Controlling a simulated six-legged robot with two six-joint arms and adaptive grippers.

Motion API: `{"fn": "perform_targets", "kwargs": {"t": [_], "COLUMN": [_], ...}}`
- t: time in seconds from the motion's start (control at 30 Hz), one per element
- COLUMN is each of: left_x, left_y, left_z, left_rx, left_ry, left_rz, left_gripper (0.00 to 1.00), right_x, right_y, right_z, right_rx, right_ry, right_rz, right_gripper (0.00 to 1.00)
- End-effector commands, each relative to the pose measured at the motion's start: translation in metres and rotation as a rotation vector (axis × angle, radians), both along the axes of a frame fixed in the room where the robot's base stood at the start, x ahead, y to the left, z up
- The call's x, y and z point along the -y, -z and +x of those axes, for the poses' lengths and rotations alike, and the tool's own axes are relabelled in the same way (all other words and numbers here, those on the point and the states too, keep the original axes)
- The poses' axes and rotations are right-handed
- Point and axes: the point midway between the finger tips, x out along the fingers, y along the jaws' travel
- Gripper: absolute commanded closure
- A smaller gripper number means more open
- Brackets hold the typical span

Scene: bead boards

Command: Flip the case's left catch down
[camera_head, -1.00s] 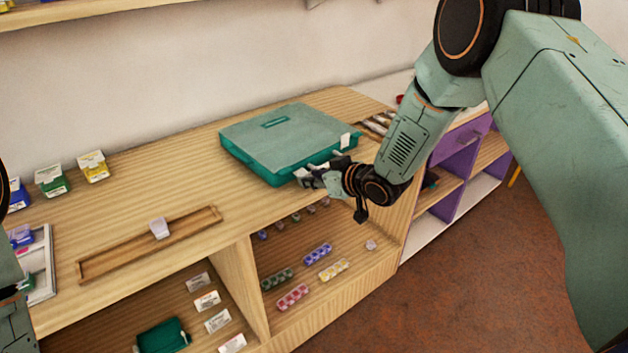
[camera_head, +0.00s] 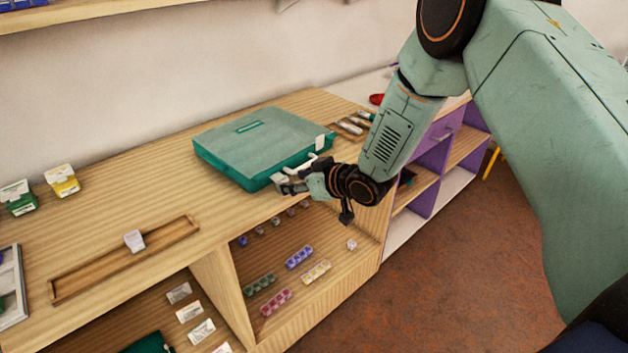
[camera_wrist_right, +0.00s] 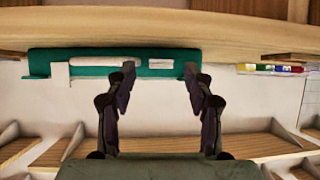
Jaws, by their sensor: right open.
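The closed teal case (camera_head: 262,143) lies on the wooden counter, its front edge facing the room. Its white handle (camera_head: 300,162) is at the front; it also shows in the right wrist view (camera_wrist_right: 106,62), which looks upside down. The right catch (camera_head: 320,143) is white and sticks out; the wrist view shows it at the left (camera_wrist_right: 60,75). My right gripper (camera_head: 286,186) is open at the left part of the case's front. In the wrist view its fingers (camera_wrist_right: 159,76) are spread before the front face.
A wooden tray (camera_head: 125,258) with a small pale block (camera_head: 134,240) lies left of the case. Green (camera_head: 18,198) and yellow (camera_head: 62,181) boxes stand further left. Bead strips (camera_head: 299,257) lie on the shelf below. Another tray (camera_head: 352,124) is behind my right arm.

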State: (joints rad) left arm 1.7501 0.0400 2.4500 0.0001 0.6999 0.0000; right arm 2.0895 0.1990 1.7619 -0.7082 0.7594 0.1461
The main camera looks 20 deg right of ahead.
Motion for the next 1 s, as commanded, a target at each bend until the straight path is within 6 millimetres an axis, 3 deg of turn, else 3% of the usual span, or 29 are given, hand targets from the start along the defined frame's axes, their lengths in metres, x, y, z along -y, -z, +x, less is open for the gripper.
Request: {"fn": "perform_targets", "kwargs": {"t": [0.43,0.7,1.0], "left_x": [0.000,0.000,0.000], "left_y": [0.000,0.000,0.000], "left_z": [0.000,0.000,0.000], "left_rx": [0.000,0.000,0.000], "left_ry": [0.000,0.000,0.000], "left_rz": [0.000,0.000,0.000], "left_gripper": [0.60,0.60,0.60], "right_x": [0.030,0.035,0.035], "right_y": [-0.039,-0.047,-0.047], "right_z": [-0.063,-0.078,-0.079], "right_rx": [0.000,0.000,-0.001], "right_ry": [0.006,0.001,0.000], "right_rz": [0.004,0.002,0.001], "right_gripper": [0.47,0.47,0.47]}}
